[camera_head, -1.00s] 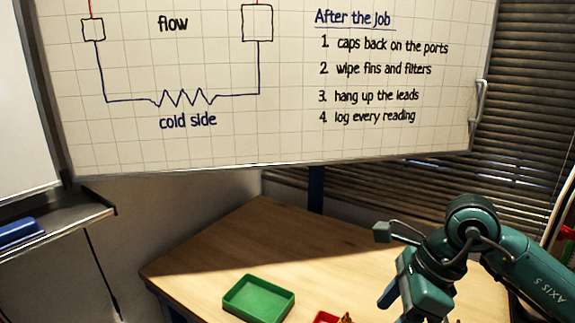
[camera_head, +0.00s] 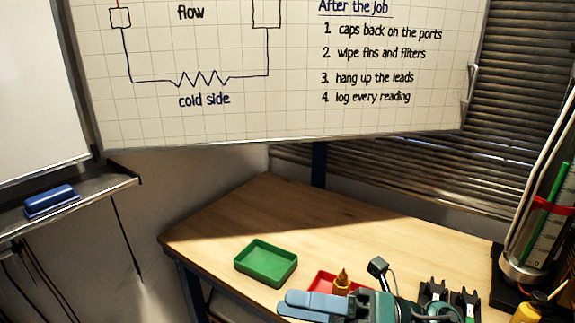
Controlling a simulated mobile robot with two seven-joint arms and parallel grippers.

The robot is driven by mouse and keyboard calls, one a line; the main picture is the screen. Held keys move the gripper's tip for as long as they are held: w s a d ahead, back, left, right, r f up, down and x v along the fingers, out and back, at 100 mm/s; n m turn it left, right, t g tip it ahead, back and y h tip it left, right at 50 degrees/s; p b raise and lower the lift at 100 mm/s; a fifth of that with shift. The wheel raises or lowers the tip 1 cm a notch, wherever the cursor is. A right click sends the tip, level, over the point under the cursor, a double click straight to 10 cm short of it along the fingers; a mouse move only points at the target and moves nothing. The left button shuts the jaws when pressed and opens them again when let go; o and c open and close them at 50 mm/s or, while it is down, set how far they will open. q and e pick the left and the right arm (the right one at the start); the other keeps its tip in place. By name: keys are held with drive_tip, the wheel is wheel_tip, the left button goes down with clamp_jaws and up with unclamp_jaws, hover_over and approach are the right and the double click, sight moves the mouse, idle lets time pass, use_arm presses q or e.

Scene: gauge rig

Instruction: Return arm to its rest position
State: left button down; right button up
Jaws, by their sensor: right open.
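My right arm, teal, shows at the bottom of the head view, low over the front of the wooden table (camera_head: 225,222). Its gripper (camera_head: 300,306) points left, with two blue-grey fingers apart and nothing seen between them. The gripper lies just in front of a red tray (camera_head: 322,283) and covers part of it. A small brass-coloured piece (camera_head: 342,284) stands at the red tray, close to the fingers; whether they touch cannot be told. My left gripper is not in view.
A green tray (camera_head: 266,264), empty, sits left of the red one. Black holders (camera_head: 434,290) stand right of the gripper. A tall clear cylinder (camera_head: 541,220) and a yellow bottle (camera_head: 529,312) are at the right. The table's back middle is clear.

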drive_tip(key=w+d+f+m+t+h+p, duration=0.15)
drive_tip(key=d+f+m+t+h, duration=0.3)
drive_tip(key=m+t, duration=0.6)
drive_tip(key=w+d+f+m+t+h, duration=0.35)
drive_tip(key=m+t+h, duration=0.2)
drive_tip(key=m, duration=0.95)
drive_tip(key=s+d+f+m+g+h, duration=0.2)
drive_tip(key=s+f+m, duration=0.3)
drive_tip(key=f, duration=0.5)
drive_tip(key=s+d+f+m+g+h, duration=0.2)
drive_tip(key=s+f+m+g+h, duration=0.2)
drive_tip(key=f, duration=0.6)
drive_tip(key=s+m+h, duration=0.1)
drive_tip(key=s+m, duration=0.1)
drive_tip(key=m, duration=0.1)
drive_tip(key=shift+s+d+g+p, duration=0.2)
drive_tip(key=shift+g+p, duration=0.1)
drive_tip(key=shift+g, duration=0.1)
